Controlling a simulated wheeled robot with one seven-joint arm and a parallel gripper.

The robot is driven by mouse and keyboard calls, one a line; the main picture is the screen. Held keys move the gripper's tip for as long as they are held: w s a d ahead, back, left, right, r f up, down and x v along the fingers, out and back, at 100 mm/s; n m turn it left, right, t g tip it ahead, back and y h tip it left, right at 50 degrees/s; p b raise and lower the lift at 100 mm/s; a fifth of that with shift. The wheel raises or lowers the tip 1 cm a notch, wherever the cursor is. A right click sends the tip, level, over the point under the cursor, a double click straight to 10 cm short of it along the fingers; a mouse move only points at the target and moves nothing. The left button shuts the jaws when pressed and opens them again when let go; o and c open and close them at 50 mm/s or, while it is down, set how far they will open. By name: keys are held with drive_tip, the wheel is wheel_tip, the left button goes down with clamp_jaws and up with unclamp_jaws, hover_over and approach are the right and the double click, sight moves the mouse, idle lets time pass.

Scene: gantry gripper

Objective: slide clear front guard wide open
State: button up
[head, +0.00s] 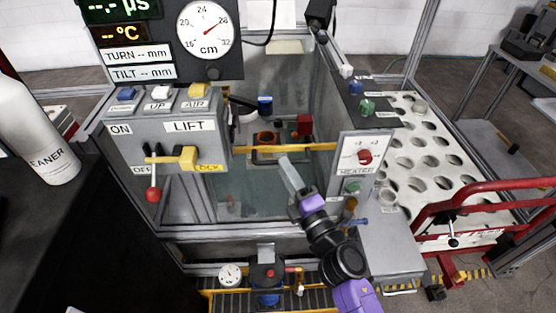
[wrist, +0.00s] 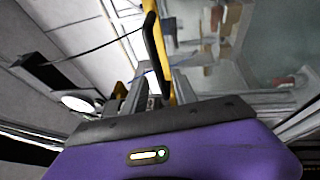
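The clear front guard (head: 247,196) is a see-through panel across the front of the machine, with a yellow bar (head: 262,149) along its top. The bar appears steeply slanted in the wrist view (wrist: 172,60), with a black handle (wrist: 153,48) beside it. My gripper (head: 287,165) is in front of the guard, right of its middle, with its fingertips close below the bar. In the wrist view my fingers (wrist: 157,88) stand apart, and the bar and handle show beyond and between them. I cannot tell whether they touch the handle.
A grey LIFT panel (head: 165,140) with a red-knobbed lever stands left of the guard. A HEATER box (head: 360,160) stands close on the right. A valve assembly (head: 266,275) is below. A red railing (head: 480,190) and perforated table (head: 425,150) are farther right.

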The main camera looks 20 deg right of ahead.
drive_tip(key=shift+x, duration=1.75)
clamp_jaws()
